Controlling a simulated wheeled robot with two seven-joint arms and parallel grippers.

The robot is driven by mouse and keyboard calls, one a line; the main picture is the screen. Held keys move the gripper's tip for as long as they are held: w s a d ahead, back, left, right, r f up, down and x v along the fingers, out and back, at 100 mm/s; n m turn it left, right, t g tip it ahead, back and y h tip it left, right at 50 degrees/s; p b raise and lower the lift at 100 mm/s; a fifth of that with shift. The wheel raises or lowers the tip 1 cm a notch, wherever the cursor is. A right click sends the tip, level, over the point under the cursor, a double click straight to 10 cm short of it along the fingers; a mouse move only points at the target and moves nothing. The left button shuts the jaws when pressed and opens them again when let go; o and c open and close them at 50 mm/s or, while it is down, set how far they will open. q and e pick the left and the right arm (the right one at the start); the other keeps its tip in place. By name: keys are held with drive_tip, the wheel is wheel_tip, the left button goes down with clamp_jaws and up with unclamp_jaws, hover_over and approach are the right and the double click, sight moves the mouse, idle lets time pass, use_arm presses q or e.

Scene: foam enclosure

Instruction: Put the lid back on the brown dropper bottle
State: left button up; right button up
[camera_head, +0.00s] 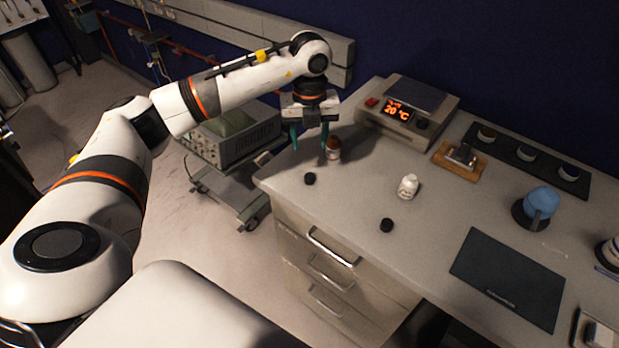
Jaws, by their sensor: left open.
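The brown dropper bottle (334,153) stands near the back left of the bench, with a pale label low on it. My left gripper (309,150) hangs pointing down with its two teal fingers apart. The right finger overlaps the bottle's left edge in the picture; I cannot tell whether they touch. Nothing shows between the fingers. A small black lid (310,178) lies on the bench just in front of the bottle. Another black lid (387,225) lies farther right, nearer the front edge. I cannot tell which lid fits the brown bottle. My right gripper is out of view.
A white bottle (408,188) stands mid-bench. A hotplate reading 20 °C (408,112) is behind the brown bottle. A wooden block (460,158), a blue-topped item (540,203) and a dark mat (508,277) lie to the right. The bench's left edge is close to the gripper.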

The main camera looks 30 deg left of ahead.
use_arm(q)
drive_tip(key=p, duration=0.2)
hover_over(309, 176)
drive_tip(key=f, duration=0.5)
drive_tip(key=shift+s+d+f, duration=0.2)
drive_tip(key=shift+d+f, duration=0.05)
drive_tip(key=shift+f, duration=0.65)
drive_tip(key=shift+f+p, duration=0.15)
drive_tip(key=shift+p, duration=0.15)
drive_tip(key=f+p, duration=0.1)
drive_tip(key=f, duration=0.1)
drive_tip(key=f+p, duration=0.1)
drive_tip(key=f, duration=0.1)
drive_tip(key=shift+w+a+f, duration=0.15)
drive_tip(key=shift+w+f, duration=0.05)
drive_tip(key=shift+f, duration=0.25)
drive_tip(key=shift+c, duration=0.4)
drive_tip(key=c, duration=1)
